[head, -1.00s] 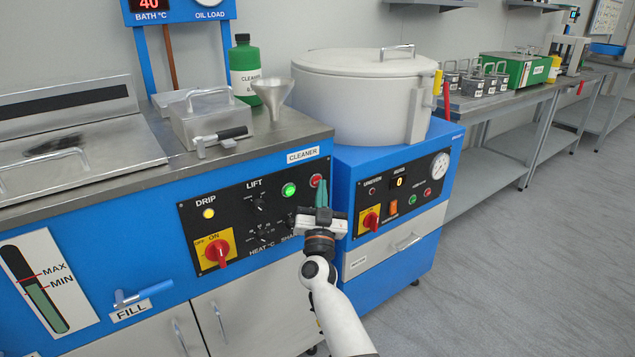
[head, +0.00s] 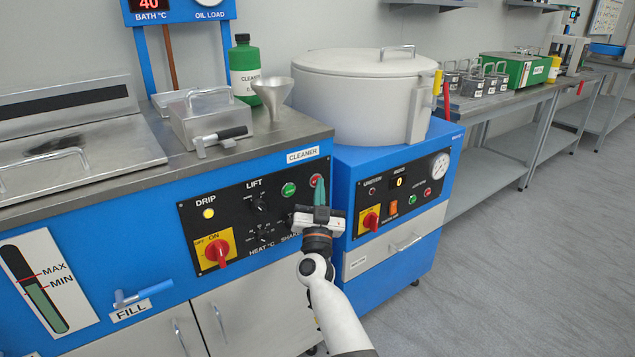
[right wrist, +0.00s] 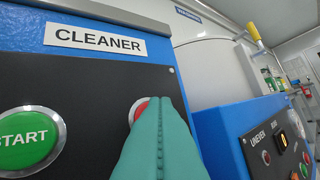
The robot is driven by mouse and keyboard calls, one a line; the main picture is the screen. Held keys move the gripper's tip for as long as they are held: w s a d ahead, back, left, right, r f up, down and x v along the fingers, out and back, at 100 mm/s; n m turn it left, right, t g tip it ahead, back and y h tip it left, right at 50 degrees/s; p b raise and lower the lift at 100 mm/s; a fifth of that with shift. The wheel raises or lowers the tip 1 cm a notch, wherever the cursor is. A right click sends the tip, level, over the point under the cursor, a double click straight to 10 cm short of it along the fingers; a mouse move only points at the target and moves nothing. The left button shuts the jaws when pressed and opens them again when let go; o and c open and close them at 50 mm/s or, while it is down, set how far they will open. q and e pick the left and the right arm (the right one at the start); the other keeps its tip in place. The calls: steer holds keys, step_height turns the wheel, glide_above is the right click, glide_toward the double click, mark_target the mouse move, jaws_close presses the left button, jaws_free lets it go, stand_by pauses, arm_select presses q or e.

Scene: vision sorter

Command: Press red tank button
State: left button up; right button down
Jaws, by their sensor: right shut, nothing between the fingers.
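The red button (head: 316,180) sits at the upper right of the cleaner tank's black control panel (head: 268,199), under the CLEANER label. In the right wrist view the red button (right wrist: 138,108) is mostly hidden behind my teal fingers. My right gripper (head: 320,182) is shut and empty, with its fingertips at the red button. In the right wrist view the fingertips (right wrist: 152,105) overlap the button; whether they touch it I cannot tell. The green START button (head: 289,190) is left of it and looks unlit; it is large in the right wrist view (right wrist: 28,140). My left gripper is out of view.
A yellow DRIP lamp (head: 208,213) glows on the panel's left, above a red rotary switch (head: 217,252). To the right stands a blue machine with a round grey drum (head: 355,90). A metal funnel (head: 273,95) and green cleaner bottle (head: 245,70) stand above.

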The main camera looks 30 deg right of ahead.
arm_select(q)
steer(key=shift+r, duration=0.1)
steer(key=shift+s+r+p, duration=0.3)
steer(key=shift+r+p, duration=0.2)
steer(key=shift+p, duration=0.2)
arm_select(e)
steer(key=shift+s, duration=0.8)
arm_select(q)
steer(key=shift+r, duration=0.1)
